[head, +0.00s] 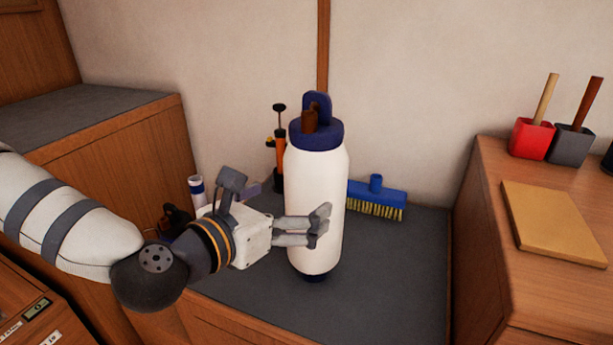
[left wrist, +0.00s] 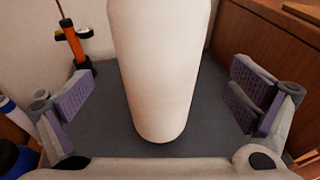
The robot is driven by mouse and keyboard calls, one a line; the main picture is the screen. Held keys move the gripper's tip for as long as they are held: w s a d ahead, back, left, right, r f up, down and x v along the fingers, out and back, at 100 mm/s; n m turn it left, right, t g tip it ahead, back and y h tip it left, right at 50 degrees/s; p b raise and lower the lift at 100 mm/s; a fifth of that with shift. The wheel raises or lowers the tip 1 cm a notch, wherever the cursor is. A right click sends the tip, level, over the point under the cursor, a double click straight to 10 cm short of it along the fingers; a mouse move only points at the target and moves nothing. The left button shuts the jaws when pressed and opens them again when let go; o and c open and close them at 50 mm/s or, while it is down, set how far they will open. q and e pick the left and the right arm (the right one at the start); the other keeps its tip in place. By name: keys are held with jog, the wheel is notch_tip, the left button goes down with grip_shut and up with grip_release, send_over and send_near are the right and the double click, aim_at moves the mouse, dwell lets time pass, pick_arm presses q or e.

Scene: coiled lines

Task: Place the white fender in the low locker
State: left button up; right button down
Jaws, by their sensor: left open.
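The white fender (head: 318,205) stands upright, with a dark blue top and a blue lower end, over the dark grey top of the low locker (head: 400,275). Whether its lower end touches that surface is hard to tell. My left gripper (head: 320,225) is open at the fender's side, in front of its lower half. In the left wrist view the fender (left wrist: 162,70) is between the two spread fingers, with a gap on each side. My right gripper is not in view.
Behind stand an orange hand pump (head: 281,150) and a blue brush (head: 378,195). A blue-and-white cylinder (head: 197,190) is at left. The locker's front right is clear.

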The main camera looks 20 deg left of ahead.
pick_arm(q)
jog(key=s+r+p, duration=0.3)
jog(key=s+d+f+m+g, duration=0.2)
jog(key=s+f+m+g, duration=0.4)
jog(key=s+f+m, duration=0.55)
jog(key=s+d+f+m+g, duration=0.2)
jog(key=s+f+m+g, duration=0.5)
jog(key=s+f, duration=0.65)
jog(key=s+a+f+m+g+y, duration=0.2)
jog(key=s+a+f+m+g, duration=0.15)
jog(key=s+m, duration=0.4)
jog(key=s+a+f+m+g+y, duration=0.2)
jog(key=s+a+m, duration=0.3)
jog(key=s+m, duration=0.3)
jog(key=r, duration=0.1)
jog(key=w+r+p, duration=0.1)
jog(key=w+r+n+t+p, duration=0.1)
jog(key=shift+w+d, duration=0.1)
jog(key=shift+d, duration=0.2)
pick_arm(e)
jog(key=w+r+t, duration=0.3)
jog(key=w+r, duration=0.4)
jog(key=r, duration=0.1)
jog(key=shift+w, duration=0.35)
